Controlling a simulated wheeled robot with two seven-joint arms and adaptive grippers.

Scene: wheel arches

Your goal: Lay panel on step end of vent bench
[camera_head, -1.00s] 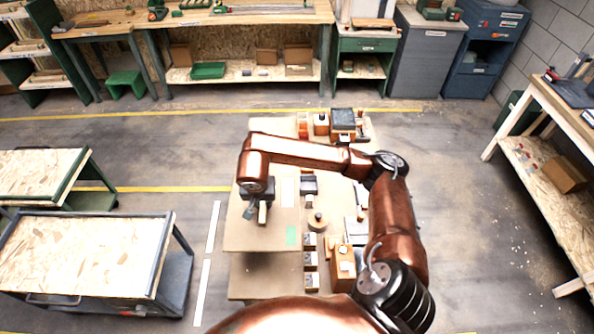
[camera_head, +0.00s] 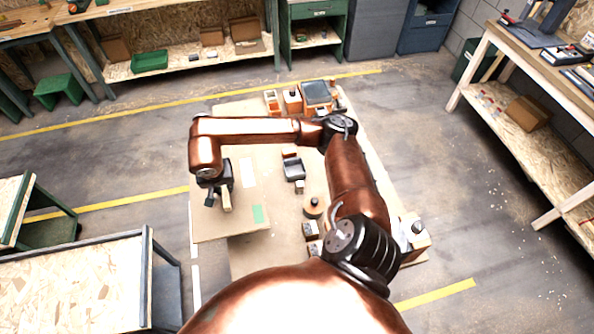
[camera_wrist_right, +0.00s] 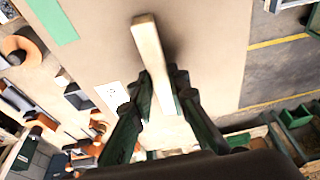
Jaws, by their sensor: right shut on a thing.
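My right gripper (camera_head: 218,194) is shut on a pale wooden piece (camera_head: 227,200), which I take to be the panel. In the right wrist view the panel (camera_wrist_right: 150,50) shows as a narrow light bar standing out from between the dark fingers (camera_wrist_right: 158,98). The gripper is over the tan raised board (camera_head: 205,228) at the left of the low bench. That board carries a green patch (camera_head: 258,213) and a white label (camera_head: 248,172). I cannot tell whether the panel touches the board. My left gripper is not in view.
Right of the board stand a dark grey tray-like part (camera_head: 294,171), a round tan part (camera_head: 312,207) and small blocks. Orange items and a dark-topped box (camera_head: 316,93) stand at the far end. A cart (camera_head: 80,285) is at lower left. My arm hides part of the bench.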

